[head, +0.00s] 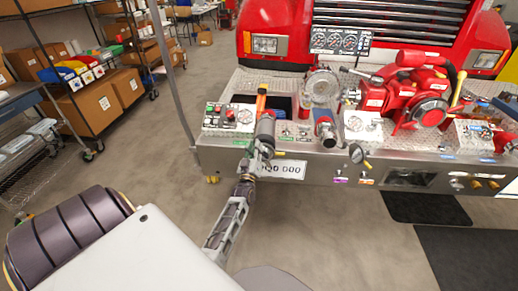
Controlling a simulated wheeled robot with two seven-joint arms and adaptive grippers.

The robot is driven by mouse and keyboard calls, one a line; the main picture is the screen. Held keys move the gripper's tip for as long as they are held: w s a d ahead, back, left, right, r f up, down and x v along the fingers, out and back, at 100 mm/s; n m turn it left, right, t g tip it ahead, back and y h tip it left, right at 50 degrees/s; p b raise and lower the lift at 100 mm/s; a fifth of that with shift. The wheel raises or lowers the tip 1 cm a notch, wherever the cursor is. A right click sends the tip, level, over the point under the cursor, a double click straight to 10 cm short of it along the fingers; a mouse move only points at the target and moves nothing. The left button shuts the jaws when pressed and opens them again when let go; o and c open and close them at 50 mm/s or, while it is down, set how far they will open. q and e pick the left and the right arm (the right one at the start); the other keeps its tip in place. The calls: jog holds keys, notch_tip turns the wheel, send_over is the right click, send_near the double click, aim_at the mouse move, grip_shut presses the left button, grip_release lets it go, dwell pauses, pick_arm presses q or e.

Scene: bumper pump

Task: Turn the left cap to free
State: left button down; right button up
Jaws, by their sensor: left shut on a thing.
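The left cap (266,127) is a dark grey cylinder on the front of the fire truck's silver bumper (225,155), at the left part of the pump panel. My left gripper (262,144) reaches up to it from below and is shut on it. The fingers hide part of the cap, and its threads do not show. My right gripper is not in view.
A second outlet (324,130) stands to the right of the left cap, with a red pump (415,95) farther right. Shelves with boxes (95,105) stand at the left.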

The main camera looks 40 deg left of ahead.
pick_arm(q)
jog(key=shift+s+a+f+n+g+y+b, duration=0.2)
jog(key=shift+f+n+y, duration=0.1)
jog(key=shift+n, duration=0.55)
jog(key=shift+s+a+f+n+g+y+b, duration=0.15)
jog(key=shift+f+n+y, duration=0.15)
jog(key=shift+n, duration=0.5)
jog(key=shift+s+a+f+n+g+y+b, duration=0.1)
jog(key=shift+a+f+n+g+y, duration=0.2)
jog(key=shift+n, duration=0.55)
jog(key=c, duration=1.3)
grip_release()
jog(key=shift+d, duration=0.1)
jog(key=shift+v, duration=5.9)
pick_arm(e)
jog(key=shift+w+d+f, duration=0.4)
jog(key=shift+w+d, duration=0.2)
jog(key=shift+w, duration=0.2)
pick_arm(q)
jog(key=shift+f, duration=0.15)
